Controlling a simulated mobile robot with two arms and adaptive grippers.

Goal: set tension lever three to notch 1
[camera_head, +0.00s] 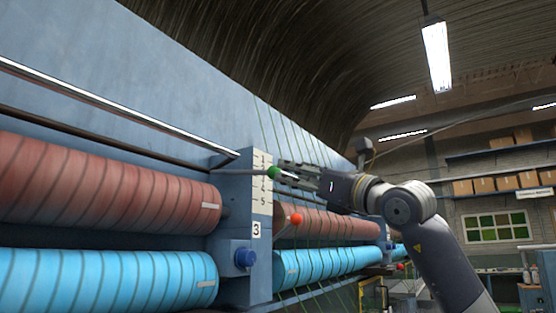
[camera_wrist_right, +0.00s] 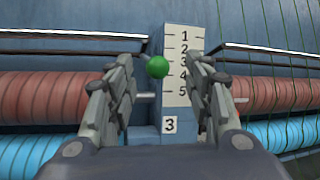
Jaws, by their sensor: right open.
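The tension lever's green knob (camera_head: 274,173) stands out in front of a post with a white scale plate (camera_head: 260,190) numbered 1 to 5 from top down. A label (camera_head: 256,229) reading 3 is below the scale. In the wrist view the green knob (camera_wrist_right: 157,66) appears level with about 3 to 4, though the viewing angle leaves the exact notch unclear. My right gripper (camera_head: 285,171) is open, its fingertips close to the knob. In the wrist view the knob shows between the fingers, nearer the left one; contact cannot be told. My left gripper is not in view.
Red rollers (camera_head: 100,185) and cyan rollers (camera_head: 110,280) run along the blue machine frame. A red-orange ball (camera_head: 296,218) is to the right of the post, below my right gripper. Green strands hang beyond the post.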

